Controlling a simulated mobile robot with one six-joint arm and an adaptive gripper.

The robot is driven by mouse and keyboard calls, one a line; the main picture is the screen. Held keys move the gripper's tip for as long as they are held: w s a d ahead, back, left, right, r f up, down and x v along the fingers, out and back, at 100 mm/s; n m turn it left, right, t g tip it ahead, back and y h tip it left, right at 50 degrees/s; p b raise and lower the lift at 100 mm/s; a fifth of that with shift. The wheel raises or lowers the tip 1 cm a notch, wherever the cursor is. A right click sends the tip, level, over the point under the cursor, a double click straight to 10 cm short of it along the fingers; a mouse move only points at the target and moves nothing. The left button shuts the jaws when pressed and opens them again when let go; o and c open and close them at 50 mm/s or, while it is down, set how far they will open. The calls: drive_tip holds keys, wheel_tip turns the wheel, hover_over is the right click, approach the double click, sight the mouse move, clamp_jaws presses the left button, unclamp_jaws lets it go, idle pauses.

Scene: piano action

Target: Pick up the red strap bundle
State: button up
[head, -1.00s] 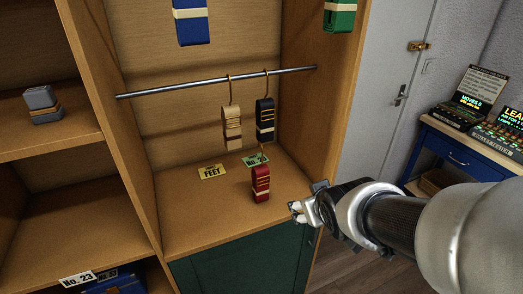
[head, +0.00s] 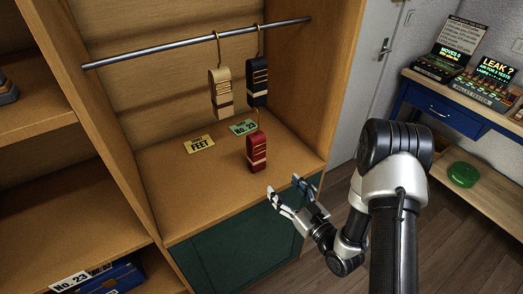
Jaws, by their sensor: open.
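My gripper (head: 283,196) is open and empty. It is in front of the shelf's front edge, below and to the right of the red bundle, apart from it.
A beige bundle (head: 220,93) and a black bundle (head: 257,82) hang from a metal rod (head: 200,44) above. A yellow label (head: 198,144) and a green label (head: 243,127) lie behind. The cabinet's right side wall (head: 333,90) stands close to my gripper. The shelf's left part is clear.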

drive_tip(key=b, duration=0.2)
approach(260, 157)
drive_tip(key=x, duration=0.5)
drive_tip(key=shift+a+f, duration=0.2)
drive_tip(key=shift+a, duration=0.15)
drive_tip(key=shift+b+x, duration=0.7)
drive_tip(key=shift+x, duration=2.4)
drive_tip(key=shift+w+d+r, duration=0.1)
drive_tip(key=shift+d+r, duration=0.05)
drive_tip(key=shift+r, duration=0.05)
drive_tip(key=c, duration=1.2)
drive_tip(key=shift+c, duration=0.4)
drive_tip(key=shift+r, duration=0.1)
